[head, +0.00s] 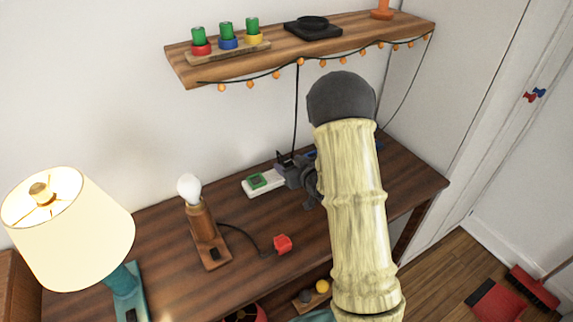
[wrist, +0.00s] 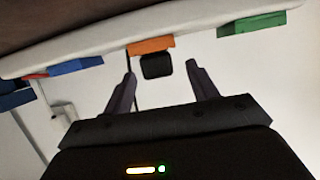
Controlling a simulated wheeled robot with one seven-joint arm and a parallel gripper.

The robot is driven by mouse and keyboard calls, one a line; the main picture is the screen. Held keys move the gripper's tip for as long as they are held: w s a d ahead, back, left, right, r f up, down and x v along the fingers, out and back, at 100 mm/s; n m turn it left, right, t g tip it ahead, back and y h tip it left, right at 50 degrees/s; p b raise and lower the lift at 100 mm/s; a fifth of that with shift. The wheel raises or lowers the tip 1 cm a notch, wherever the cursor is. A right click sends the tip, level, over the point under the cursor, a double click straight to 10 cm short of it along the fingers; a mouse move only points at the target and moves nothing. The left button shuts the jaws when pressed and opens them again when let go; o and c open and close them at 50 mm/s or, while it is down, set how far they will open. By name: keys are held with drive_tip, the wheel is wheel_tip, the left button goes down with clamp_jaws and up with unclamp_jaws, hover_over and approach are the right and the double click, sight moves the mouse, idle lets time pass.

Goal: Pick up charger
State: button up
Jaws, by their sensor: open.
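My gripper (head: 288,171) is at the white power strip (head: 250,188) near the back of the wooden desk, and it hides part of the strip. In the wrist view the two fingers of my gripper (wrist: 160,64) are spread apart. Between and just beyond them is a black block (wrist: 156,67) under an orange piece (wrist: 150,46) on the edge of the strip (wrist: 200,30); it may be the charger, but I cannot tell for sure. No contact with the fingers shows. A green piece (wrist: 252,24) and a blue piece (wrist: 75,66) are on either side.
A bulb lamp (head: 204,235) and a red plug (head: 283,243) are on the desk. A shaded lamp (head: 75,230) stands at left. A shelf (head: 340,42) with an orange-bulb string hangs above, and a black cord (head: 296,110) runs down from it behind my gripper.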

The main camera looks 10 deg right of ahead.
sight(283, 160)
drive_tip(key=x, duration=0.4)
drive_tip(key=shift+w+f, duration=0.15)
drive_tip(key=shift+w, duration=0.05)
drive_tip(key=c, duration=0.9)
drive_tip(key=shift+c, duration=0.8)
